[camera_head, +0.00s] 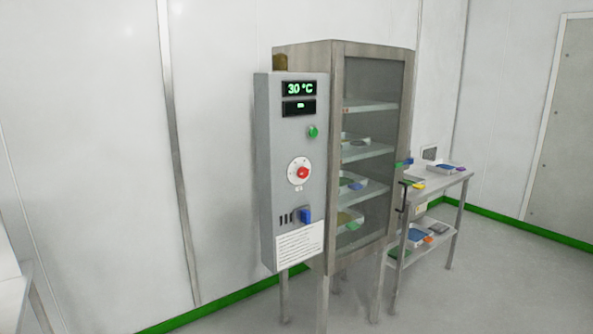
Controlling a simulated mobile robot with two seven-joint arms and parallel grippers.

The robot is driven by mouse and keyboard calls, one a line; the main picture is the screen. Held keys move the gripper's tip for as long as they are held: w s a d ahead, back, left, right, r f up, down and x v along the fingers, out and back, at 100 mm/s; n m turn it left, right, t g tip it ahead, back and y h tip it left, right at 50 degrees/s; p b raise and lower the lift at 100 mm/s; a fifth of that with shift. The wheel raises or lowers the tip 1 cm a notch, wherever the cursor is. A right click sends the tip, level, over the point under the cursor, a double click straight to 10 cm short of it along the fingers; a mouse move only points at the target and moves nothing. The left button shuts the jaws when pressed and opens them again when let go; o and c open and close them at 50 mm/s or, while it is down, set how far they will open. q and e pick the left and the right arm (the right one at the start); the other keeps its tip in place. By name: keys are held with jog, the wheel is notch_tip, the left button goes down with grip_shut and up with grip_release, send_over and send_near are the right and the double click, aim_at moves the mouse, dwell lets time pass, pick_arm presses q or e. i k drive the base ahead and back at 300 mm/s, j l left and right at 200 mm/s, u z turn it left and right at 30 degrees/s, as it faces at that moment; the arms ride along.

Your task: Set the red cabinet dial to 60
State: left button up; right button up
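The red dial (303,173) sits on a round white scale plate in the middle of the grey control panel (268,135). The panel is on the left side of the steel cabinet (338,130). A display (299,88) at the panel's top reads 30 °C in green. A second, smaller display (298,108) below it is too small to read. The dial's marks are too small to read. Neither of my grippers shows in this view.
The panel also has a green button (313,132), a blue switch (305,215) and a white label (299,246). The cabinet's glass door shows shelves with trays. A steel table (447,183) with trays stands right of the cabinet. The floor at the front right is clear.

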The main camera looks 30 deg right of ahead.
aim_at(303, 172)
jog(key=i+l+u, duration=0.15)
jog(key=l, duration=0.4)
jog(key=l+u, duration=0.1)
jog(key=l, duration=0.45)
jog(key=i+l, duration=0.1)
jog(key=l, duration=0.65)
jog(key=i+l+u, duration=0.1)
jog(key=l, duration=0.65)
jog(key=i+l, duration=0.1)
jog(key=l, duration=0.65)
